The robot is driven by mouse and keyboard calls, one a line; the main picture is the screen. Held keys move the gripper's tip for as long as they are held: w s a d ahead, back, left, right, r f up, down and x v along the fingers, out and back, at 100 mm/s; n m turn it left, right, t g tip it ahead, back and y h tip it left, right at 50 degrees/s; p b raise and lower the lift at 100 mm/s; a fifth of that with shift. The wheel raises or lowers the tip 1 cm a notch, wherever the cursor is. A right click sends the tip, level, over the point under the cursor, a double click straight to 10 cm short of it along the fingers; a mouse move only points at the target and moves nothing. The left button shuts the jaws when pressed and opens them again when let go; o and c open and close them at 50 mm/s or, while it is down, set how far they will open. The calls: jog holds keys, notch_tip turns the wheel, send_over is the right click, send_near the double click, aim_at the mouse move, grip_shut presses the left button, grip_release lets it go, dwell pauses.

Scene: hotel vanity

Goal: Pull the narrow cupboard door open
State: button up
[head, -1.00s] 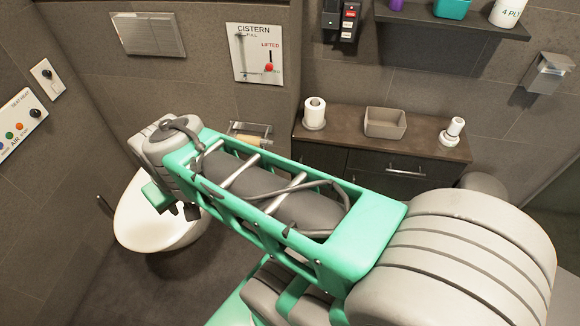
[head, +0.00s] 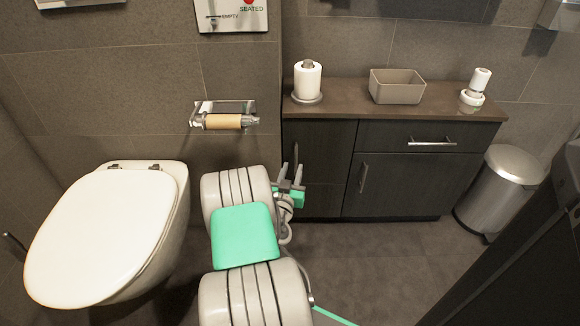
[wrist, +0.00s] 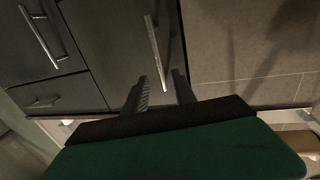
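The narrow cupboard door (head: 325,150) is the dark left panel of the vanity and looks closed. In the wrist view the picture is turned over; the narrow door (wrist: 105,40) carries a slim metal handle (wrist: 152,42). My gripper (wrist: 160,80) is open, its two dark fingers apart, with the handle's lower end showing between them. I cannot tell whether a finger touches the handle.
To the right are a wider door with its own handle (head: 363,178) and a drawer with a bar handle (head: 432,143). A toilet (head: 105,230) is left, a paper holder (head: 224,121) above my arm, and a steel bin (head: 500,190) at right. The floor before the vanity is open.

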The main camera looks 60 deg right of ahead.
aim_at(296, 157)
jog(key=x, duration=0.7)
jog(key=shift+d+r, duration=0.1)
jog(key=shift+d, duration=0.05)
jog(key=shift+c, duration=0.4)
grip_shut()
dwell(0.7)
